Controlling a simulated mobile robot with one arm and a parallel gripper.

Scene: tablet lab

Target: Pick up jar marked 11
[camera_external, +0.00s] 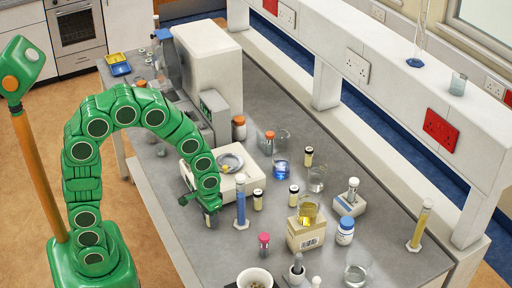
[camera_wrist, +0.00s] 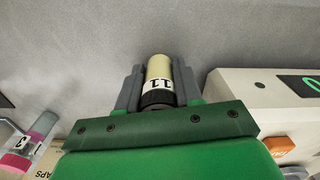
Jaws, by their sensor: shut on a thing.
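The jar marked 11 (camera_wrist: 158,68) is a small cream jar with a black cap and a white label reading 11. In the wrist view it stands between the two grey fingers of my gripper (camera_wrist: 158,80), which are shut on its sides. The cap end is nearest my palm. In the external view my green arm curves down to the gripper (camera_external: 210,217) near the bench's left edge, left of the blue measuring cylinder (camera_external: 241,207). The jar is mostly hidden there. I cannot tell whether it touches the bench.
A white balance (camera_external: 243,183) with a dish is close beside the gripper. Other black-capped jars (camera_external: 258,200) (camera_external: 293,196) (camera_external: 309,156) stand to the right. A pink-capped vial (camera_external: 263,245) stands toward the front.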

